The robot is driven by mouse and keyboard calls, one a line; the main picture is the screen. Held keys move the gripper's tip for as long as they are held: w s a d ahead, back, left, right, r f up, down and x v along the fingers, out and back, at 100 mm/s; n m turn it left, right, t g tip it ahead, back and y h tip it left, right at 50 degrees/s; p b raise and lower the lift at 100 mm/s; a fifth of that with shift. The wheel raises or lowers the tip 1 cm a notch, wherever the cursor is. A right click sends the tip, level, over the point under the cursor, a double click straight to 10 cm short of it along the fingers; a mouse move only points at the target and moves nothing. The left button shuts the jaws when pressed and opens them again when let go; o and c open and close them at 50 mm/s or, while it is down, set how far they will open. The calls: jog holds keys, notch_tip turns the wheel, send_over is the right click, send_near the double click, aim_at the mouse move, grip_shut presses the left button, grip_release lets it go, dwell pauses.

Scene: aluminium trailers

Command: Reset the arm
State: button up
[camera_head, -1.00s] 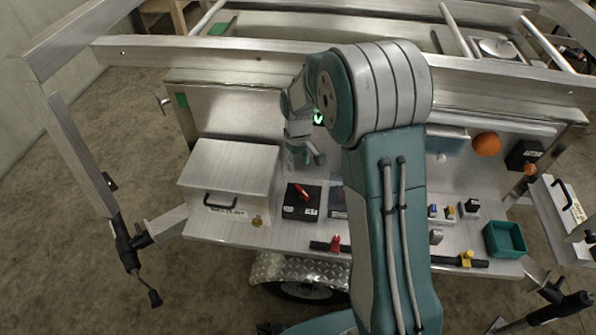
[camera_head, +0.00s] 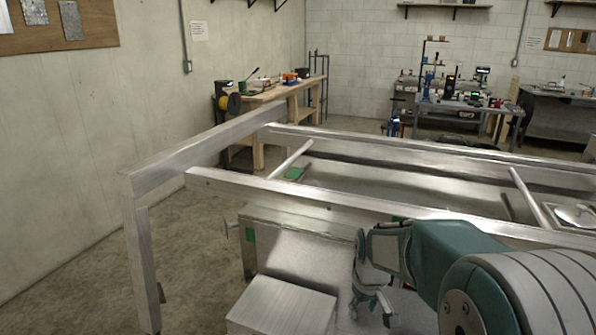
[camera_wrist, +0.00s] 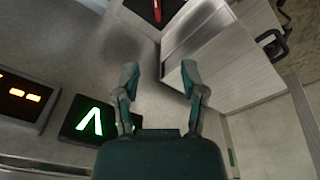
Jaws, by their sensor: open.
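My gripper (camera_head: 371,304) hangs in front of the trailer's aluminium panel in the head view, just right of a closed aluminium box (camera_head: 283,303). In the wrist view my gripper (camera_wrist: 160,72) has its two fingers spread with nothing between them. Beyond the fingers are the same aluminium box (camera_wrist: 205,45) with a black handle and a black box with a red switch (camera_wrist: 157,10). A dark panel with a lit green arrow (camera_wrist: 88,121) lies left of the fingers. My arm covers the lower right of the head view.
The trailer's metal frame rail (camera_head: 330,206) crosses behind my arm. A frame post (camera_head: 143,262) stands at the left. A display with orange lights (camera_wrist: 22,98) is at the left of the wrist view. Cluttered workbenches (camera_head: 270,95) stand far back. Bare floor lies left of the trailer.

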jog(key=s+r+m+t, duration=0.1)
jog(key=s+r+t, duration=0.1)
jog(key=s+r, duration=0.4)
jog(key=s+r+m+t, duration=0.2)
jog(key=s+r, duration=0.4)
jog(key=s, duration=1)
jog(key=shift+s+d+r+m, duration=0.25)
jog(key=shift+s+r+m, duration=0.05)
jog(key=shift+s, duration=0.05)
